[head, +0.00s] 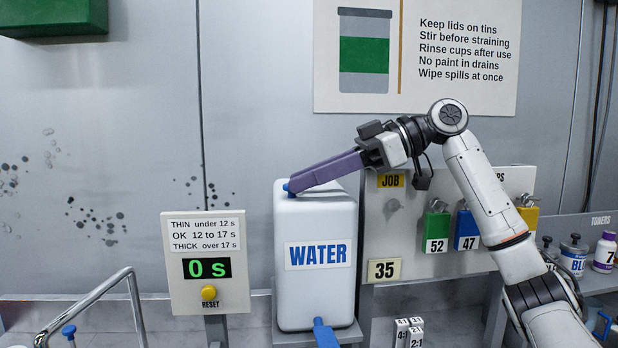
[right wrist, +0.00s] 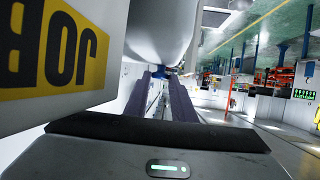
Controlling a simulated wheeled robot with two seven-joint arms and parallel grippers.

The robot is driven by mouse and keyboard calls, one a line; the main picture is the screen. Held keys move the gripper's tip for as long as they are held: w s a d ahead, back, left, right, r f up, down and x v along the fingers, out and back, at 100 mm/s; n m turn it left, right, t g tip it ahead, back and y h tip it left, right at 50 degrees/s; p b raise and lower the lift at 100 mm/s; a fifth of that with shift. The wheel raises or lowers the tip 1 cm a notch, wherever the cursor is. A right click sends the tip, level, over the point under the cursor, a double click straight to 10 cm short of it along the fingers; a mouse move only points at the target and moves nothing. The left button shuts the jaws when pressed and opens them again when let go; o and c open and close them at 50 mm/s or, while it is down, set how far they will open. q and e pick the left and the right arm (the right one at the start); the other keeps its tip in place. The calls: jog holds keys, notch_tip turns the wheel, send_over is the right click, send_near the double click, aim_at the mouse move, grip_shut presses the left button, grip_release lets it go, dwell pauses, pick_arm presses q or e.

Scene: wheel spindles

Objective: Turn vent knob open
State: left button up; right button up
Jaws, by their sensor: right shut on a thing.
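The white water container (head: 314,225) stands upright in the middle of the head view, with a blue WATER label on its front. The small blue vent knob (head: 287,188) is at its top left, mostly hidden behind my fingertips. My right gripper (head: 293,185) reaches in from the right over the container's top, its purple fingers shut on the knob. In the right wrist view the blue knob (right wrist: 160,73) shows between the two fingertips (right wrist: 162,77). A blue tap (head: 325,333) is at the container's lower front. My left gripper is not in view.
A timer panel (head: 206,264) reading 0 s, with a yellow reset button, stands left of the container. The JOB board (head: 394,235) with coloured padlock-like tags stands close on the right, under my arm. A metal rail (head: 85,303) is at lower left.

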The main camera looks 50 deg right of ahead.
jog(key=o, duration=1)
jog(key=shift+c, duration=0.2)
jog(key=v, duration=1)
jog(key=shift+s, duration=0.2)
jog(key=shift+o, duration=0.3)
jog(key=shift+d, duration=0.1)
